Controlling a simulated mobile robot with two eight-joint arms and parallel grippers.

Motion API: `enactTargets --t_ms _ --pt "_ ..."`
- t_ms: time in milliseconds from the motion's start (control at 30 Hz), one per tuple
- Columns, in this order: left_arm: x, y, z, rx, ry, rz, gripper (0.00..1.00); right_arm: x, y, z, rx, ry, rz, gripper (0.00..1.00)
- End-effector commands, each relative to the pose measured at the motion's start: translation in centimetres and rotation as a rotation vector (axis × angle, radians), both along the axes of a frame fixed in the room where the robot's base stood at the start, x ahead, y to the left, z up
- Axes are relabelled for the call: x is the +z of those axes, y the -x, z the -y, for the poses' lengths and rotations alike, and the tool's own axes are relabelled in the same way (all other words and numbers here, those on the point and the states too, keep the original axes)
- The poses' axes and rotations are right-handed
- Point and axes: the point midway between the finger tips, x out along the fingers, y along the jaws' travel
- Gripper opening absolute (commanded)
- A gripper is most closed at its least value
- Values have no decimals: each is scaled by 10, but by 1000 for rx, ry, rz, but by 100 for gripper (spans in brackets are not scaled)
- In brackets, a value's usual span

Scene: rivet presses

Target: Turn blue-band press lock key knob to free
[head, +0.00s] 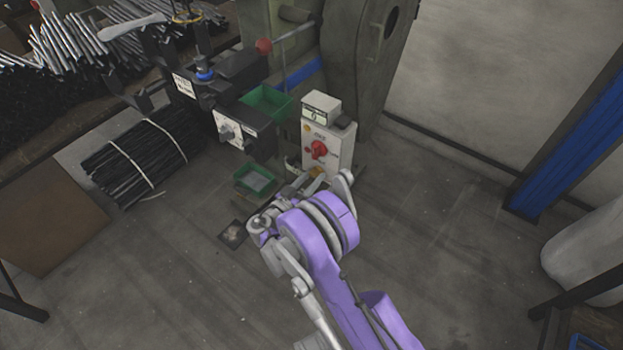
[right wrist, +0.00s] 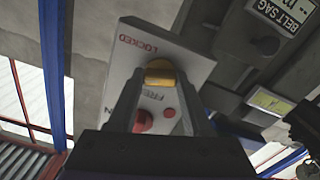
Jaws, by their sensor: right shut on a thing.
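The lock key knob is yellow and shows in the right wrist view (right wrist: 160,68), on a white panel (right wrist: 125,65) lettered LOCKED on one side and FREE on the other. My right gripper (right wrist: 160,82) is shut on this knob, one dark finger on each side. The fingers hide part of the knob, so its exact pointing is unclear. In the head view my right gripper (head: 312,176) is at the lower part of the grey control box (head: 340,148), which has a red knob (head: 319,149) above. A blue band (head: 300,73) shows on the press behind. My left gripper is not in view.
A green bin (head: 268,101) and a lower green tray (head: 255,180) stand left of the control box. Another panel box (head: 240,130) is close by on the left. A bundle of dark rods (head: 140,160) lies further left.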

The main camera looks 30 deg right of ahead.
Motion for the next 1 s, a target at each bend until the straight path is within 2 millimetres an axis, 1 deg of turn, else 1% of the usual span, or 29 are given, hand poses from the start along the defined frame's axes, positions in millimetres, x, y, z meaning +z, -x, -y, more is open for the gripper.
enactTargets --t_ms 33,400,1000 --pt "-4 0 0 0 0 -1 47 -2 0 0 0 17 -42 0" --pt "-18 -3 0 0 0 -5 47 -1 0 0 0 152 -367 0" --pt "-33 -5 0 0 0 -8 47 -1 0 0 1 365 -886 0"
